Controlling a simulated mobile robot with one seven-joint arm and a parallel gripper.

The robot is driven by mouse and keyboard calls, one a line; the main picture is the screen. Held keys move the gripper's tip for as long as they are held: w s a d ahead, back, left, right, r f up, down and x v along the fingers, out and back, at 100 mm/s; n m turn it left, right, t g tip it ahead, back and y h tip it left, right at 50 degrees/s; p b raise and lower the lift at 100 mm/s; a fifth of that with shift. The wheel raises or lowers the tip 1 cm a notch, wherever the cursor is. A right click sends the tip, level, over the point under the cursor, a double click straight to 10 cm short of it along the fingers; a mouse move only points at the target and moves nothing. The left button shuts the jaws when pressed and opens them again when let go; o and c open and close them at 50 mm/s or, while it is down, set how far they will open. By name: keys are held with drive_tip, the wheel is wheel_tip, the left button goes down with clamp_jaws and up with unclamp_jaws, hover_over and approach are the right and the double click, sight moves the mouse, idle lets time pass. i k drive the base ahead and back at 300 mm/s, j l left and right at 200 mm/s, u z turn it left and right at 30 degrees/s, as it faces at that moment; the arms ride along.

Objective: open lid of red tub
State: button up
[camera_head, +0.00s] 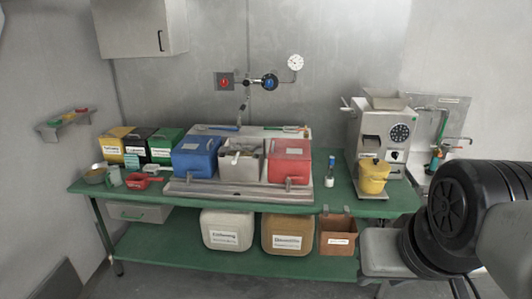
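The red tub (289,165) stands on the green bench, at the right end of the middle row of containers. Its red lid (291,148) appears shut and lies flat across the top. Part of my arm shows at the right edge as large black and grey links. My gripper's fingers cannot be made out in this view. My arm is well to the right of the red tub and apart from it.
A grey open bin (240,168) stands left of the red tub, then a blue tub (195,157). A small bottle (330,172) is to its right. A grinder (378,140) with a yellow container (373,177) stands further right. The green bench (130,187) has a low grey ledge in front of the tubs.

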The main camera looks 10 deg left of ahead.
sight(280, 149)
drive_tip(key=i+j+z, duration=0.2)
drive_tip(key=i+j, duration=0.8)
drive_tip(key=i+j+z, duration=0.15)
drive_tip(key=i+j, duration=0.95)
drive_tip(key=j, duration=0.15)
